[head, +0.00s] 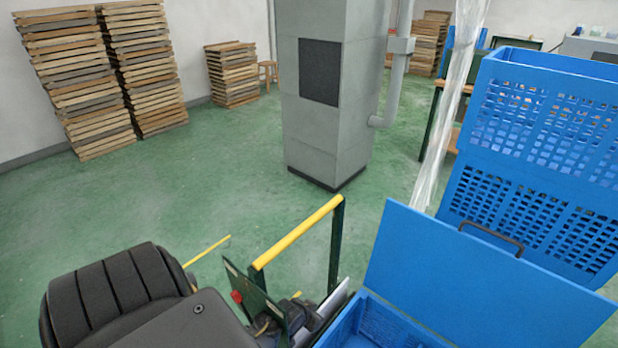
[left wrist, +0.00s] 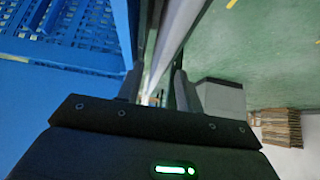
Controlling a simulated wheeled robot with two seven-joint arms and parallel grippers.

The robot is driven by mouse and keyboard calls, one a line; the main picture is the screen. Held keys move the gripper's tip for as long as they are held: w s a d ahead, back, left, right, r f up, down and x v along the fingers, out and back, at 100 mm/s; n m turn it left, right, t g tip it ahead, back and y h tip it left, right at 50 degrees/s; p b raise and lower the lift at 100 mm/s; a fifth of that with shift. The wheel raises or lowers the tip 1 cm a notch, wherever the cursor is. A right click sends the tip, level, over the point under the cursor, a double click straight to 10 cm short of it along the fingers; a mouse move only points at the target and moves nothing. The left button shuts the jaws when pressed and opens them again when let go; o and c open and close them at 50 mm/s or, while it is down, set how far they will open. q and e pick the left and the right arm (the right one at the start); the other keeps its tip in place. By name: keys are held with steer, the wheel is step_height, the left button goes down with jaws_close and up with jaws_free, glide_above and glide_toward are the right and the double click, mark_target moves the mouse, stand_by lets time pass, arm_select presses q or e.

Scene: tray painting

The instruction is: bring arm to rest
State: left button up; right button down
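My left arm comes in as a dark, ribbed shape at the lower left of the head view. Its fingers are not clear there among the green and grey parts at the bottom. In the left wrist view, the two dark fingers of my left gripper (left wrist: 157,88) stand apart with a gap between them. A pale strip (left wrist: 180,35) shows through and beyond this gap. I see nothing clearly held. My right gripper is in neither view.
A frame with a yellow bar (head: 297,233) stands near my arm. A blue crate (head: 385,325) with a raised blue panel (head: 470,270) is at lower right, perforated blue crates (head: 535,170) behind. A grey pillar (head: 325,140) and stacked wooden slats (head: 75,85) stand farther off. Green floor (head: 200,190) is open between.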

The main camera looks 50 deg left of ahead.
arm_select(q)
steer(key=v, duration=0.4)
steer(key=shift+s+r+p, duration=0.15)
steer(key=shift+r+p, duration=0.15)
steer(key=shift+p, duration=0.05)
steer(key=shift+s+r, duration=0.35)
steer(key=shift+r, duration=0.05)
